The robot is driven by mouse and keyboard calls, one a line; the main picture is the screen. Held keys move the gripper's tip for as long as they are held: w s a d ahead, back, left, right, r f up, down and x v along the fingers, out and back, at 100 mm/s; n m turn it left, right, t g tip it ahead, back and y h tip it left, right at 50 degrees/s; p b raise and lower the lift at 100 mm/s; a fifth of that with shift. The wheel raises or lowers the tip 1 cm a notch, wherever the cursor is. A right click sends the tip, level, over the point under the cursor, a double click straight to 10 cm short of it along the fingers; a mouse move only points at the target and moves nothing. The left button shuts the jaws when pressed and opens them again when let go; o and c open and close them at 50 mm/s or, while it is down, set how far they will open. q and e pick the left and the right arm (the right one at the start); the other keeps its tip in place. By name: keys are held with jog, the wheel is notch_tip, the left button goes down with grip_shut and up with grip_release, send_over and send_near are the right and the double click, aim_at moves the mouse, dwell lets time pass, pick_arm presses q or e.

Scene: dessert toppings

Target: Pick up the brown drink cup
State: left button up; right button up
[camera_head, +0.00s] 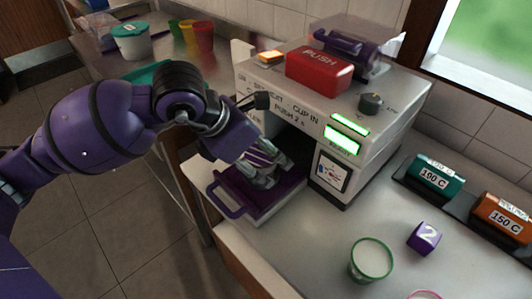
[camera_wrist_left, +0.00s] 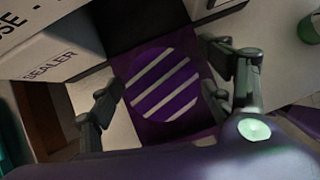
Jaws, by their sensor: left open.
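I cannot make out a brown drink cup in either view. My left gripper (camera_head: 266,170) is over the purple tray (camera_head: 228,205) at the front of the white sealing machine (camera_head: 300,95). In the left wrist view my left gripper (camera_wrist_left: 163,82) is open and empty. Its fingers are on either side of a purple disc with pale stripes (camera_wrist_left: 162,84), which lies on the tray (camera_wrist_left: 122,38). The arm and fingers partly hide the tray in the head view. My right gripper is not in view.
A green-rimmed cup (camera_head: 371,260) and a purple numbered cube (camera_head: 425,238) stand on the counter right of the tray. Teal (camera_head: 435,178) and orange (camera_head: 502,217) labelled containers are farther right. A lidded tub (camera_head: 131,42) and coloured cups (camera_head: 203,38) stand at the back left.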

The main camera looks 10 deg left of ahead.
pick_arm(q)
jog(key=shift+c, duration=0.2)
jog(key=c, duration=1.4)
jog(key=shift+r, duration=0.2)
